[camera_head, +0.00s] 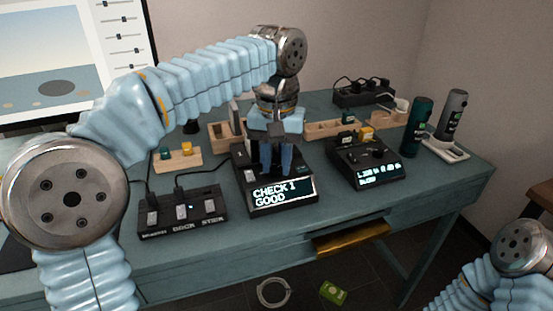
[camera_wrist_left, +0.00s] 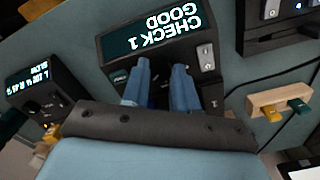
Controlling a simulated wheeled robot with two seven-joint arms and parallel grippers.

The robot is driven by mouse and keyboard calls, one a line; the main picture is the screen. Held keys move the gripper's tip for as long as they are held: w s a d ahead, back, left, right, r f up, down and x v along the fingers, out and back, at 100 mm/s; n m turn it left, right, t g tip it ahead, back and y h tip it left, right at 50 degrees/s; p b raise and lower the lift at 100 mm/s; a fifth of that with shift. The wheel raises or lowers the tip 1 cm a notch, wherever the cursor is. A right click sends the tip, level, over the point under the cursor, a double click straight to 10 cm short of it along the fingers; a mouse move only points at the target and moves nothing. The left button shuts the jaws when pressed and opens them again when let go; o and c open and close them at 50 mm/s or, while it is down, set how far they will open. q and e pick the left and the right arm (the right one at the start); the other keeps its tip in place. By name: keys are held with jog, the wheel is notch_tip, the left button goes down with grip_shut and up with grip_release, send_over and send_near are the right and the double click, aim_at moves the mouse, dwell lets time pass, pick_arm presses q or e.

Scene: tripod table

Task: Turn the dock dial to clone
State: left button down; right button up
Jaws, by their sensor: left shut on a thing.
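The black dock (camera_head: 243,172) stands on the table with its lit screen (camera_head: 283,193) reading "CHECK 1 GOOD". The dock also shows in the left wrist view (camera_wrist_left: 222,62), its screen upside down there. My left gripper (camera_head: 276,172) points down over the dock's top face, just behind the screen. Its two blue fingers show in the left wrist view (camera_wrist_left: 160,78), a small gap apart. They are shut on the dock dial, which the fingers mostly hide. A switch (camera_wrist_left: 205,57) sits beside the fingers on the dock. My right gripper is outside the views; part of my right arm shows at bottom right.
A black "DOCK STICK" strip (camera_head: 183,216) lies left of the dock. A second black device with a small screen (camera_head: 378,174) stands to the right. Wooden holders (camera_head: 178,160), a power strip (camera_head: 362,93), and green (camera_head: 412,135) and grey bottles (camera_head: 451,115) stand around them.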

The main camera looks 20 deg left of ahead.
pick_arm(q)
jog(key=shift+r+n+p, duration=0.15)
jog(key=shift+n+p, duration=0.5)
jog(key=shift+n, duration=0.35)
jog(key=shift+n+p, duration=0.5)
jog(key=shift+n, duration=0.7)
jog(key=n, duration=0.3)
jog(key=shift+n, duration=2.2)
jog(key=c, duration=0.9)
grip_release()
jog(key=shift+o, duration=0.2)
